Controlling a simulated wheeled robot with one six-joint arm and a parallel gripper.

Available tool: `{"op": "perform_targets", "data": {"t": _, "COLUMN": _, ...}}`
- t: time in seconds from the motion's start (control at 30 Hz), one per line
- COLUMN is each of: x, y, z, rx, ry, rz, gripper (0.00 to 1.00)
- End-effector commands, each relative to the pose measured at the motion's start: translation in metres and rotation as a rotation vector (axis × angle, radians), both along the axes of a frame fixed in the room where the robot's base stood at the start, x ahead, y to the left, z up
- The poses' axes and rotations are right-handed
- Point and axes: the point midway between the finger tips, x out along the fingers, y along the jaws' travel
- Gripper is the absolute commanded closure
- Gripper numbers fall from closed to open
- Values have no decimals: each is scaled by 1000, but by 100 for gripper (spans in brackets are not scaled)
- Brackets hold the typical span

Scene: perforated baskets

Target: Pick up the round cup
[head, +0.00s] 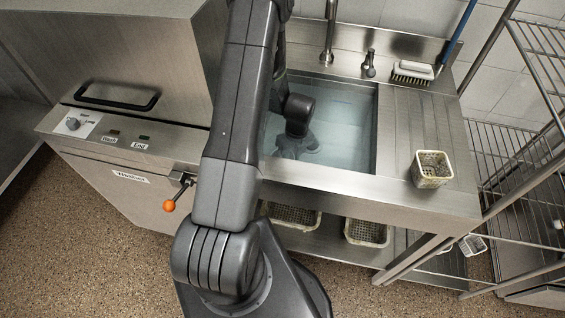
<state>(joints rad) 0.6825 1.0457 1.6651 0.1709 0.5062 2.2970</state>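I see no clearly round cup in the head view. A small perforated basket (432,182) with a squarish rim stands upright on the counter right of the sink. My arm reaches over the sink, and its dark end part, my gripper (297,146), is low in the basin, left of the basket and well apart from it. The fingers are too dark and small to tell open from shut, and I cannot tell whether they hold anything. My arm hides the left part of the sink.
The sink (350,130) seems to hold water. A faucet (329,35) and a brush (412,72) are behind it. Baskets (367,233) sit on the shelf below. A wire rack (515,150) stands at right, a steel machine with an orange-knobbed lever (170,205) at left.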

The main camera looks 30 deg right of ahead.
Motion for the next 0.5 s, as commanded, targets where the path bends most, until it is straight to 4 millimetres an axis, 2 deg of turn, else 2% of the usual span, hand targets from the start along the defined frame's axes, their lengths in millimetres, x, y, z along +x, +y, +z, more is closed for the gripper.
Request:
{"op": "perform_targets", "data": {"t": 0.13, "x": 0, "y": 1, "z": -9, "rx": 0, "ry": 0, "rz": 1, "gripper": 71}}
{"op": "perform_targets", "data": {"t": 0.37, "x": 0, "y": 1, "z": -9, "rx": -1, "ry": 0, "rz": 1, "gripper": 71}}
{"op": "perform_targets", "data": {"t": 0.5, "x": 0, "y": 1, "z": -9, "rx": -1, "ry": 0, "rz": 1, "gripper": 98}}
